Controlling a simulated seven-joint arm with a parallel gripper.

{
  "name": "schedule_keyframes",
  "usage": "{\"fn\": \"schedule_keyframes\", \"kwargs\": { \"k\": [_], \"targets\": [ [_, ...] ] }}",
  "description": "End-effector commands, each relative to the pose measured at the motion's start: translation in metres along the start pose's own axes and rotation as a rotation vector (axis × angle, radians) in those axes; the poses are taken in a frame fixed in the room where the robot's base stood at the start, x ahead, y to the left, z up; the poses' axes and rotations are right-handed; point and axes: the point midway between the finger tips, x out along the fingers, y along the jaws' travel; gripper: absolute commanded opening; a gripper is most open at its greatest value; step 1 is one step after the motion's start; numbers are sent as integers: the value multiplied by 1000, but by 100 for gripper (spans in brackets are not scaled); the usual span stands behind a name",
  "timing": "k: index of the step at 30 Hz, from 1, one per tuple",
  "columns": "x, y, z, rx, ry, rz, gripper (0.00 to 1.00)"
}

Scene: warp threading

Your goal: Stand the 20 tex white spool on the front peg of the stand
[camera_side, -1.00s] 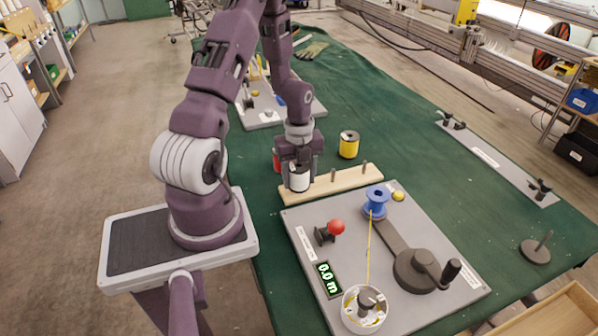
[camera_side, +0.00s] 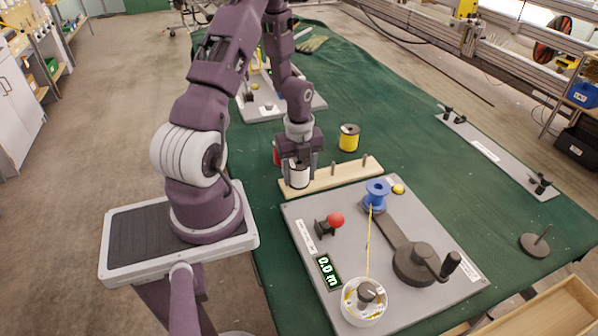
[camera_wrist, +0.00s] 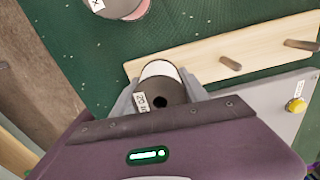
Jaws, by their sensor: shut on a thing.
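The white spool (camera_side: 299,177) is in my gripper (camera_side: 299,168), upright or nearly so, at the near left end of the wooden stand (camera_side: 345,178). In the wrist view the spool (camera_wrist: 158,69) shows a dark end with a centre hole and a partly readable "20 te" label. The gripper fingers (camera_wrist: 160,98) are shut on its two sides. Two bare pegs show on the stand, a middle one (camera_wrist: 230,63) and a far one (camera_wrist: 300,44). No front peg shows; the spool covers that end. I cannot tell whether the spool's underside touches the stand.
A red spool (camera_side: 277,154) is close behind my gripper, and a yellow spool (camera_side: 349,138) stands behind the stand. The grey winder board (camera_side: 300,215) with a blue spool (camera_side: 376,195) and crank lies in front.

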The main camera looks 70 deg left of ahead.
Motion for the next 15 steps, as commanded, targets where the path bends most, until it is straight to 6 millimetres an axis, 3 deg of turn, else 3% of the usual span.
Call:
{"fn": "schedule_keyframes", "kwargs": {
  "k": [7,8,11,15],
  "targets": [
    [2,0,0,0,0,0,9],
    [2,0,0,0,0,0,56],
    [2,0,0,0,0,0,75],
    [2,0,0,0,0,0,77]
  ]
}}
